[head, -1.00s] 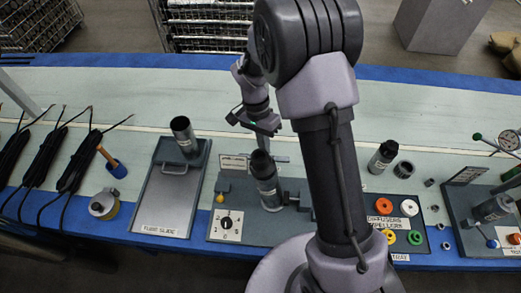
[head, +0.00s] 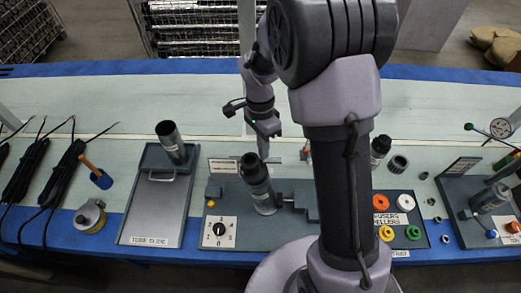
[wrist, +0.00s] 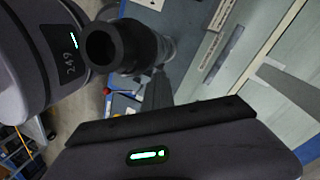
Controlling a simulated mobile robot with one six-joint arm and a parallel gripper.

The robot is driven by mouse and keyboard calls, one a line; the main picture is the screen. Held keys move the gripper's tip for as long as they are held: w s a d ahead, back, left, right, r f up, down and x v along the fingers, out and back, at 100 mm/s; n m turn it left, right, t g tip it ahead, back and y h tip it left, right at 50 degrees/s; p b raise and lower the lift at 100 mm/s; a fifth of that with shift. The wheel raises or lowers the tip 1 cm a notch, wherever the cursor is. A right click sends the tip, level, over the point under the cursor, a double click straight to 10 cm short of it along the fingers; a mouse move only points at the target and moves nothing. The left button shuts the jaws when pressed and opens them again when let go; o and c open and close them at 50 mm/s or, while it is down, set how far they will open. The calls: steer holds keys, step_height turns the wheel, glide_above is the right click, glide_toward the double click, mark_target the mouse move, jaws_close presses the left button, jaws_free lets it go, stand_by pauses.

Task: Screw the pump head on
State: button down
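A pump tube (head: 262,193) stands slightly tilted in the grey fixture (head: 232,190) at the middle of the table. A black head-like part (head: 252,167) is at its top; I cannot tell if it is a separate piece or how it is seated.
A slide tray (head: 137,217) with a dark tube (head: 170,140) stands left. A parts tray (head: 402,244) with coloured rings, a dark fitting (head: 380,148) and a black ring (head: 398,164) are right. A gauge station (head: 462,192) is at far right. The table behind is mostly clear.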

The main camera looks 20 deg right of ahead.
steer(key=shift+s+d+m+b, duration=0.4)
steer(key=shift+m, duration=0.5)
steer(key=s+m+b, duration=0.1)
steer(key=d+m+t+y+b, duration=0.1)
steer(key=m+b, duration=0.1)
steer(key=shift+s+r, duration=0.1)
steer(key=shift+s, duration=0.25)
